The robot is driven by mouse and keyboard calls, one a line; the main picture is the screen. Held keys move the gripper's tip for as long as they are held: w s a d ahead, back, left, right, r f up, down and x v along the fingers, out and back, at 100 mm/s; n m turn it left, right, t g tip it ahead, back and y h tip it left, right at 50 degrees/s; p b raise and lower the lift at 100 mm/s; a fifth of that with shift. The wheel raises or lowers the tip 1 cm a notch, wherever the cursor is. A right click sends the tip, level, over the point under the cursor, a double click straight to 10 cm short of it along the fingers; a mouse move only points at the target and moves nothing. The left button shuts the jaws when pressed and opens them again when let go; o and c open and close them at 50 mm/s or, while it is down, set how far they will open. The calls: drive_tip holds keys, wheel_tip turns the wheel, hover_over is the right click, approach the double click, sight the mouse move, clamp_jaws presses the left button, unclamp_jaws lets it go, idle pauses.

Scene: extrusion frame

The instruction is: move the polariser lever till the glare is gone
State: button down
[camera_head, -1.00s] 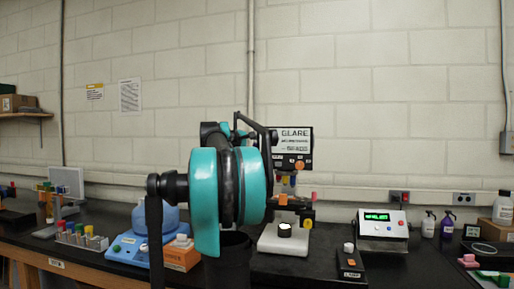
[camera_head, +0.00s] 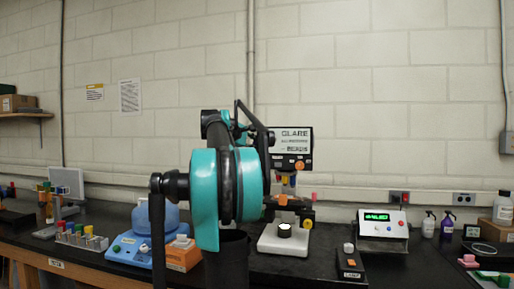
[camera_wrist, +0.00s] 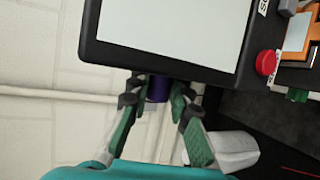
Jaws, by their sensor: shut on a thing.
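The instrument has a screen (camera_head: 291,139) that reads "GLARE" with smaller lines below, above a stage and a white base (camera_head: 284,242). In the wrist view the pale screen face (camera_wrist: 175,25) in its black housing fills the top. My gripper (camera_wrist: 157,98) is just under the housing's edge, its two fingers closed on the sides of a small dark purple knob (camera_wrist: 157,87). It appears to be the polariser lever's end, though the rest of it is hidden. In the head view my teal arm covers part of the instrument's left side, and the fingertips cannot be made out clearly.
A red button (camera_wrist: 267,62) sits close to the housing's corner. A control box with a green display (camera_head: 382,218) and a black lamp switch box (camera_head: 349,262) stand to the right.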

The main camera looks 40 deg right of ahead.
drive_tip(key=shift+w+d+r+n+g+y, duration=0.15)
drive_tip(key=shift+r+n+g+y, duration=0.3)
drive_tip(key=shift+r+y, duration=0.5)
drive_tip(key=shift+f, duration=0.15)
drive_tip(key=c, duration=1.4)
unclamp_jaws()
drive_tip(key=shift+o, duration=0.2)
drive_tip(key=v, duration=1.2)
